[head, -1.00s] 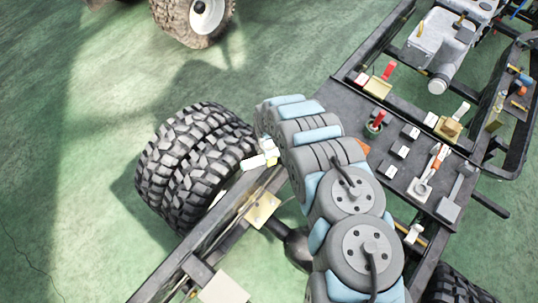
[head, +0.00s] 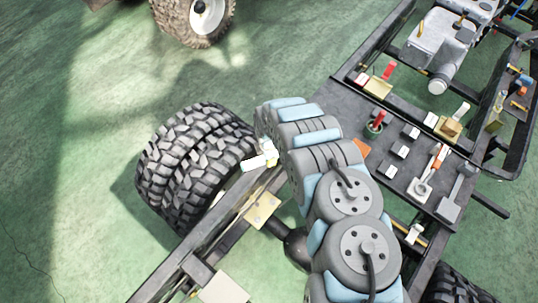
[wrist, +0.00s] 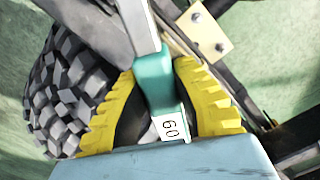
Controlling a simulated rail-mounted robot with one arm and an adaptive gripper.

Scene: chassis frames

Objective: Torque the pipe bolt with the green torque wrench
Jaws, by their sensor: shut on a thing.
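My gripper (wrist: 158,72) has ribbed yellow fingers, shut around the green torque wrench (wrist: 152,78) in the wrist view. A tag with a number, which looks like 60, sits on the wrench near the palm. The wrench's grey metal shaft (wrist: 137,22) runs up past the fingers to the top edge; its far end is out of view. In the head view my arm covers most of the gripper, with only small pale and yellow bits showing beside the frame rail. I cannot make out the pipe bolt in either view.
The chassis rail (head: 215,228) carries a brass-coloured plate (head: 262,210), also in the wrist view (wrist: 208,36). Double tyres (head: 195,165) stand close to the gripper. A dark shelf (head: 400,175) at right holds several tools and small blocks. Green floor is clear at left.

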